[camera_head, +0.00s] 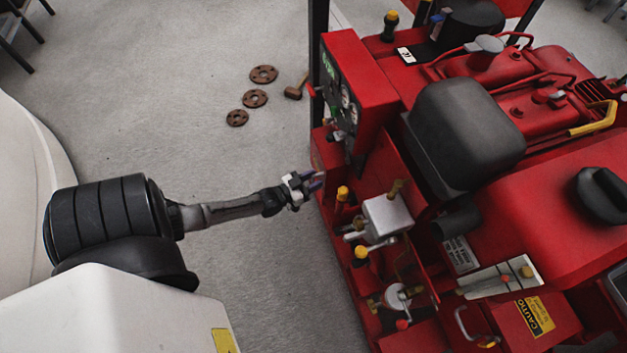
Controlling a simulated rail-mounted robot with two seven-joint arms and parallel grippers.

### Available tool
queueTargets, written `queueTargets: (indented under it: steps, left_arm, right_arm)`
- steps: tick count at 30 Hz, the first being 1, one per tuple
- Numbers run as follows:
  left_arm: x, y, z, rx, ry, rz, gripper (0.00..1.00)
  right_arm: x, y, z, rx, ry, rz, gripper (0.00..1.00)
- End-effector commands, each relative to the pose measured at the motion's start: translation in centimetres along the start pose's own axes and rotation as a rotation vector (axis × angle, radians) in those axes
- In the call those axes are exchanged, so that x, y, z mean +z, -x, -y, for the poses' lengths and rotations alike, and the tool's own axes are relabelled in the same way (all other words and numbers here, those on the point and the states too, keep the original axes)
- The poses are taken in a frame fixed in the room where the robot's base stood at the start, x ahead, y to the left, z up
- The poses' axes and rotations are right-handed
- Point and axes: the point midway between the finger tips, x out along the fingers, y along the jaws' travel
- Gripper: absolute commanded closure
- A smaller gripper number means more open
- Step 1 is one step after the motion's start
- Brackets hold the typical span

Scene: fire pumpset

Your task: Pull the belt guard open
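The red pumpset (555,225) fills the right side of the head view. I cannot tell for sure which of its red covers is the belt guard. A red panel with a yellow caution label (537,316) and a metal handle (464,322) shows at the lower right. My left gripper (316,182) is at the pumpset's left edge, below the gauge panel, with nothing visible in it. Its fingertips are small, and their opening is unclear. My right gripper is not in view.
A red gauge box (361,85) stands upright beyond my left gripper. A grey valve block (388,216) and yellow-capped fittings (361,252) lie to its right. The grey floor left of the pumpset is mostly clear.

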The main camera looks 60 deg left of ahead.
Motion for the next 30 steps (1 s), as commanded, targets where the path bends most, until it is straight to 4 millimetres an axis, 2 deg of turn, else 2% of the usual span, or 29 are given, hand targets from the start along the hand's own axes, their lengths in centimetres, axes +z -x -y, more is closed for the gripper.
queueTargets:
  steps: [8,20,30]
  left_arm:
    - [-0.03,-0.09,0.00,0.000,0.000,0.000,0.64]
    - [-0.01,-0.07,0.00,0.000,0.000,0.000,1.00]
    - [0.00,-0.05,0.00,0.000,0.000,0.000,1.00]
  right_arm:
    - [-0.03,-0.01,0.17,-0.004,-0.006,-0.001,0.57]
    - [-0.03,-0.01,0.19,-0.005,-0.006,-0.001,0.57]
    - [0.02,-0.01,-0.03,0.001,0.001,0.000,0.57]
